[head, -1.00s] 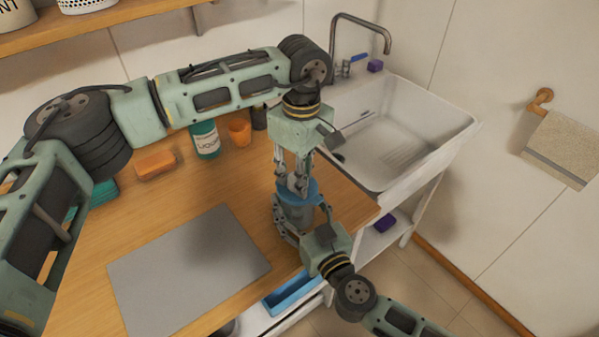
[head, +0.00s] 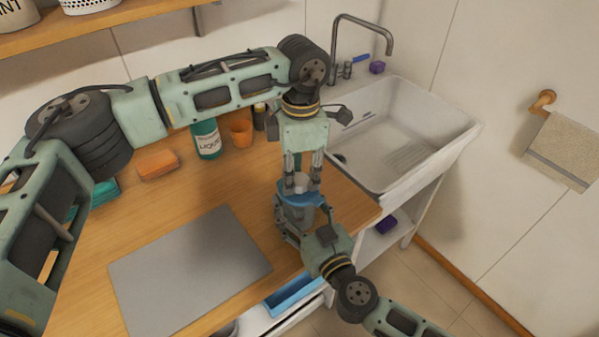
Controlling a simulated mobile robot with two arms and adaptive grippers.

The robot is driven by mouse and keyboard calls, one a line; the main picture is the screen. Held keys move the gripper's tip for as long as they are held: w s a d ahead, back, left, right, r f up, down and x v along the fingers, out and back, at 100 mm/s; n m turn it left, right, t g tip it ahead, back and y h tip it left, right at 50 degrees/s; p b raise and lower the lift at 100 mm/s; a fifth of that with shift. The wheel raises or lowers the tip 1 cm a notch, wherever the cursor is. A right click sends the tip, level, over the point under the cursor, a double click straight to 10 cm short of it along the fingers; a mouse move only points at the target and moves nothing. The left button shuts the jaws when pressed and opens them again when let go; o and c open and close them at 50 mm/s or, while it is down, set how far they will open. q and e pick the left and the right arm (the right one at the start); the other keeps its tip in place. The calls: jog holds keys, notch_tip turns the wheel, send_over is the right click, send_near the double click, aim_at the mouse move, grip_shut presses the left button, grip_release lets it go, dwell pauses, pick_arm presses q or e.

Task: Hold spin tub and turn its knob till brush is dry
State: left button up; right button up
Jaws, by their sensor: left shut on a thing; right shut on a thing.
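The spin tub (head: 297,212) is a small grey tub with a blue lid (head: 300,199), standing upright on the wooden counter near its front right edge. My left gripper (head: 302,186) points straight down from above and is shut on the pale knob (head: 301,180) on top of the lid. My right gripper (head: 290,222) comes in from the lower right and is shut around the side of the tub, low on its body. The brush cannot be seen; the lid and my grippers hide the inside of the tub.
A grey mat (head: 190,270) lies left of the tub. Behind it are an orange sponge (head: 157,163), a green bottle (head: 207,140) and an orange cup (head: 241,133). A white sink (head: 400,135) with a tap (head: 362,24) is at the right. A blue tray (head: 294,294) sits below the counter.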

pick_arm(q)
jog(key=n, duration=0.5)
jog(key=shift+w+a+n, duration=0.25)
jog(key=shift+a+n, duration=0.05)
jog(key=n, duration=0.6)
jog(key=shift+s+a, duration=0.15)
jog(key=shift+a, duration=0.1)
jog(key=shift+f+n, duration=0.1)
jog(key=shift+n, duration=0.2)
jog(key=o, duration=1)
jog(key=shift+s, duration=0.1)
jog(key=shift+d, duration=0.1)
jog(key=shift+r, duration=0.35)
notch_tip(320, 180, up, 11)
jog(key=shift+r, duration=0.2)
